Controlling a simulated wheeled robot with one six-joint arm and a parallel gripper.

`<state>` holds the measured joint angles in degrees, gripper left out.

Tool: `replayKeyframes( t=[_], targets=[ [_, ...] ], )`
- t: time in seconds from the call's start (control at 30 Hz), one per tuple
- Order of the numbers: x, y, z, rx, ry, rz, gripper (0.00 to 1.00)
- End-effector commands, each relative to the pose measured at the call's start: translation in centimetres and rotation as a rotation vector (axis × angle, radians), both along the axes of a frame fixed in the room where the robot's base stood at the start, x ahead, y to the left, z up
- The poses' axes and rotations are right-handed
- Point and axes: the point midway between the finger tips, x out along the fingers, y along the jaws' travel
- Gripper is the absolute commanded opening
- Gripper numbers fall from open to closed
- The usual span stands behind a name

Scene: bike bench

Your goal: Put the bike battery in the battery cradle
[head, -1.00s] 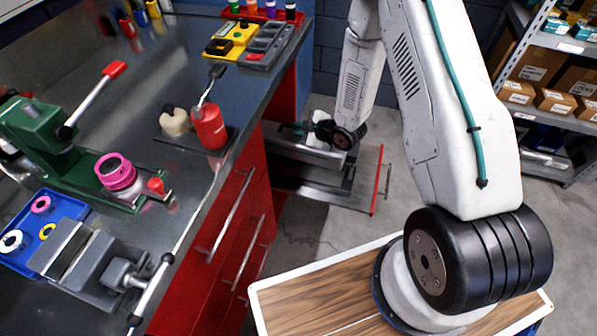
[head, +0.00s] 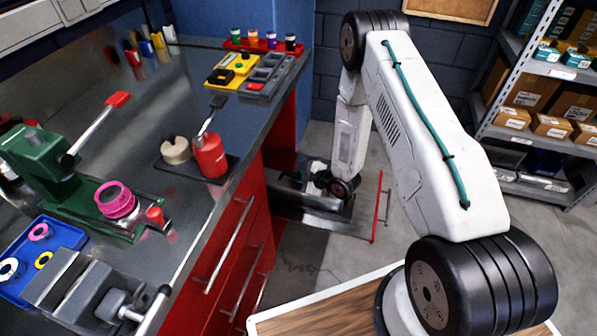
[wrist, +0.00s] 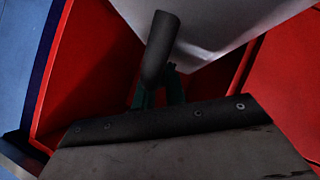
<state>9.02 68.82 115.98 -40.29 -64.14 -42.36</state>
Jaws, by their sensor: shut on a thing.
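My gripper (head: 308,180) is low beside the far end of the bench, partly hidden by my wrist. In the wrist view its dark green fingers (wrist: 160,95) are shut at the black strip of a grey slab, which looks like the bike battery (wrist: 180,155). The slab fills the lower part of that view; its far side is out of sight. In the head view it is too dark to separate from a low dark tray-like structure (head: 330,216) beneath. I cannot tell whether that structure is the battery cradle, or whether the slab touches it.
A red bar (head: 377,207) stands right of my gripper. The red bench cabinet (head: 215,260) is on the left, with a red bottle (head: 210,156) and a yellow case (head: 233,70) on top. Metal shelving (head: 540,135) stands at the right.

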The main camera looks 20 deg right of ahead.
Motion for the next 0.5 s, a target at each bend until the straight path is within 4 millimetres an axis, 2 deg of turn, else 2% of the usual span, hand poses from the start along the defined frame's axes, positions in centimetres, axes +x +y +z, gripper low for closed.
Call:
replayKeyframes(
  t=[0.17,0.5],
  targets=[
    [0.26,-0.02,-1.04,0.002,-0.009,0.000,0.00],
    [0.28,-0.02,-1.16,0.002,-0.009,0.000,0.00]
  ],
)
